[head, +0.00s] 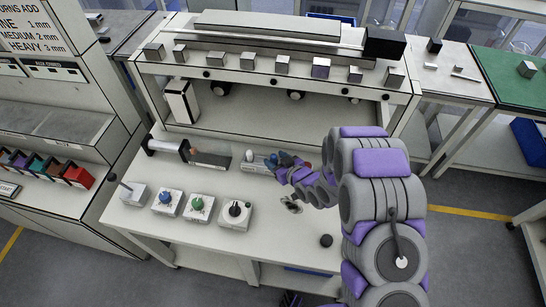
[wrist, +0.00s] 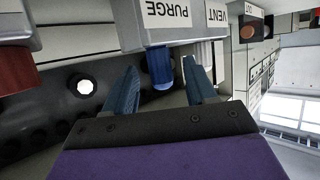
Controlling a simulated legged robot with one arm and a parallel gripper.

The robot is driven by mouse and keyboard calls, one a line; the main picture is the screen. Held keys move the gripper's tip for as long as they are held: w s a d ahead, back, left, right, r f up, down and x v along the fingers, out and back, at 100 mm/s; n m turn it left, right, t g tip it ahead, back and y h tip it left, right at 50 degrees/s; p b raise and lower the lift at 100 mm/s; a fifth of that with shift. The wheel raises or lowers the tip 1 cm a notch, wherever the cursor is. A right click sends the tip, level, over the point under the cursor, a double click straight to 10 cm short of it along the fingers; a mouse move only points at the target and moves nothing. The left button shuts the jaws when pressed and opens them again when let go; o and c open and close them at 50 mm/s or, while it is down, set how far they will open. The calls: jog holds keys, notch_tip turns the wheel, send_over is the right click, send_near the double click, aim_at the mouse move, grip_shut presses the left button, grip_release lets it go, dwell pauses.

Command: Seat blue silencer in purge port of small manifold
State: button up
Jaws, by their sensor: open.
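The blue silencer (wrist: 160,68) meets the face of a grey block marked PURGE (wrist: 180,40) in the wrist view, lined up under that label. I cannot tell how deep it sits. My gripper (wrist: 160,85) is open, with one blue finger on each side of the silencer and visible gaps between. In the head view my gripper (head: 279,168) is at the small manifold (head: 254,162) on the bench, and partly hides it.
A white part (wrist: 201,52) sits by the VENT label, close to my right finger. A dark red part (wrist: 15,68) is at the left. On the bench, several small boxes with knobs (head: 235,214) stand at the front left. A dark round piece (head: 326,241) lies near the front edge.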

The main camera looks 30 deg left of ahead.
jog(key=p+v, duration=0.1)
jog(key=v, duration=0.8)
jog(key=shift+s+d, duration=0.25)
jog(key=shift+d, duration=0.05)
jog(key=shift+w+r, duration=0.1)
jog(key=shift+r, duration=0.1)
jog(key=w+d+r+m+h, duration=0.25)
jog(key=d+r+h, duration=0.35)
jog(key=d, duration=0.7)
jog(key=w+d+r+m+h, duration=0.1)
jog(key=d+r+m+h, duration=0.35)
jog(key=d, duration=0.85)
jog(key=s+d+r+m+g+h, duration=0.1)
jog(key=s+d+r+g, duration=0.2)
jog(key=s, duration=0.4)
jog(key=s+d+r+m+h, duration=0.1)
jog(key=s+d+r+m, duration=0.15)
jog(key=s+r, duration=0.35)
jog(key=s+d+r+m+g+h, duration=0.1)
jog(key=s+d+r+g, duration=0.15)
jog(key=s, duration=0.55)
jog(key=s+r+m+g+y, duration=0.1)
jog(key=s+r+g, duration=0.1)
jog(key=s, duration=1)
jog(key=shift+a+r, duration=0.35)
jog(key=shift+r, duration=0.3)
